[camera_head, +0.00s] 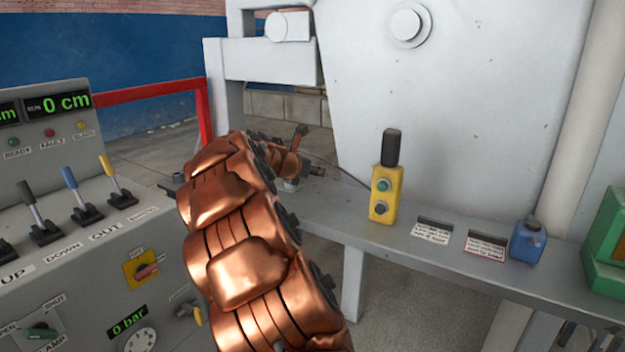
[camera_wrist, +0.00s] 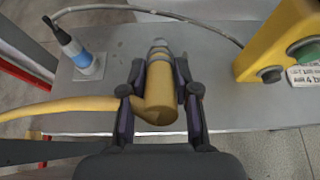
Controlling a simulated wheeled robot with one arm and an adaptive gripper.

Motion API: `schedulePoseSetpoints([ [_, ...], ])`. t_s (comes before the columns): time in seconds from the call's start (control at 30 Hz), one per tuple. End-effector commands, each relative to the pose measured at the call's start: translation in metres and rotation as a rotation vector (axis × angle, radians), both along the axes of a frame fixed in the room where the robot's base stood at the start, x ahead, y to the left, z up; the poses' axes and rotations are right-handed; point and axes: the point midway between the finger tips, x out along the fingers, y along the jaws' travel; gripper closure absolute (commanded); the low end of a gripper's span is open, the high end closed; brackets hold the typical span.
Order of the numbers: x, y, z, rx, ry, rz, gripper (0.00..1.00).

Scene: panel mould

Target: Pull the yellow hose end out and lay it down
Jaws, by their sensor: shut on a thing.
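In the wrist view the yellow hose end (camera_wrist: 160,92) is a thick elbow with a grey metal collar at its far tip. My gripper (camera_wrist: 160,85) has one dark finger on each side of it and is shut on it. The yellow hose (camera_wrist: 75,105) runs off to the left from the elbow. Grey bench top shows beyond and around the hose end. I cannot tell whether the tip is seated in anything or free, nor its height above the bench. In the head view my copper-coloured arm hides most of the gripper and the hose end.
A blue-banded fitting (camera_wrist: 80,55) with a grey cable stands on the bench, left of the hose end. A yellow button box (camera_head: 385,195) stands to the right. Further right are two label plates and a blue block (camera_head: 528,243). A lever console (camera_head: 75,240) fills the left.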

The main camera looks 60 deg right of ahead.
Motion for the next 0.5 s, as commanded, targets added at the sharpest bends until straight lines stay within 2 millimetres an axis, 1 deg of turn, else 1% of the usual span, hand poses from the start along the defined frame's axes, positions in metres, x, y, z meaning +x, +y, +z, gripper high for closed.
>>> schedulePoseSetpoints([
  [0.27, 0.001, -0.001, -0.008, -0.012, -0.002, 0.007, 1.00],
  [0.5, 0.001, -0.001, -0.027, -0.012, -0.001, 0.008, 1.00],
])
